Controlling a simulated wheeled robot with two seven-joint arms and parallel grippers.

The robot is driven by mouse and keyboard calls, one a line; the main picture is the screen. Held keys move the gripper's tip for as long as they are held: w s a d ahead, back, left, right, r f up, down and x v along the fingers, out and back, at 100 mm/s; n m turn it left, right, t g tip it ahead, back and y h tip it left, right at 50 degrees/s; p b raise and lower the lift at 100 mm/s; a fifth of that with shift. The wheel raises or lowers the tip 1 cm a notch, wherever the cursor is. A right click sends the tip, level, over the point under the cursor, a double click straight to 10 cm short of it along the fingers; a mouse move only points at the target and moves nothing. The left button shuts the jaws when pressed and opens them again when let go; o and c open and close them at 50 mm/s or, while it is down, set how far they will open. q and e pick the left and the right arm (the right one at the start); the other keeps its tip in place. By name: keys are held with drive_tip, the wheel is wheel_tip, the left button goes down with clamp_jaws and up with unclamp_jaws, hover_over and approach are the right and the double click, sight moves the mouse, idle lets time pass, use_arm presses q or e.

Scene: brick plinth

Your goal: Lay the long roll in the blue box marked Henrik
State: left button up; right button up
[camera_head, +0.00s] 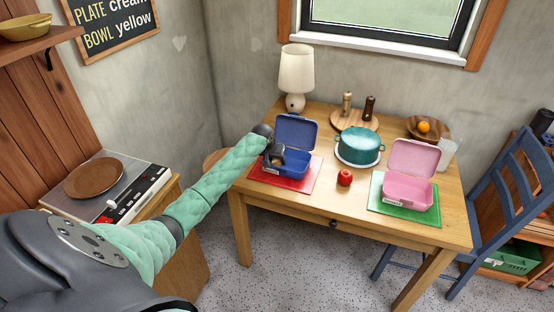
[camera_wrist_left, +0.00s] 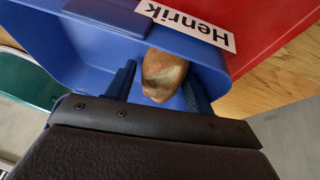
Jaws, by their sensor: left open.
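The blue box (camera_head: 296,164) stands with its lid up on a red mat (camera_head: 274,181) at the left of the table. Its white label reading Henrik (camera_wrist_left: 188,24) shows in the left wrist view. My left gripper (camera_head: 275,157) is over the box, its fingers pointing down into it. The brown roll (camera_wrist_left: 162,75) lies in the box between the open fingers, with one end showing. I do not see my right gripper.
A pink box (camera_head: 408,188) stands open on a green mat (camera_head: 388,206) to the right. A red apple (camera_head: 344,177) lies between the boxes. A teal pot (camera_head: 359,146), a lamp (camera_head: 297,75) and a board with two mills (camera_head: 354,120) stand behind.

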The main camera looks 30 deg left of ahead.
use_arm(q)
drive_tip(key=shift+s+a+f, duration=0.1)
drive_tip(key=shift+s+f, duration=0.2)
drive_tip(key=shift+f, duration=0.15)
drive_tip(key=w+b+v, duration=0.1)
drive_tip(key=b+v, duration=0.1)
drive_tip(key=v, duration=1)
drive_tip(key=shift+r+b, duration=0.35)
drive_tip(key=shift+r, duration=0.15)
use_arm(e)
wheel_tip(320, 180, up, 8)
drive_tip(key=w+a, duration=0.1)
drive_tip(key=a, duration=0.1)
drive_tip(key=shift+f+g, duration=0.25)
drive_tip(key=shift+g, duration=0.05)
use_arm(q)
drive_tip(key=shift+s+a, duration=0.1)
drive_tip(key=shift+a, duration=0.05)
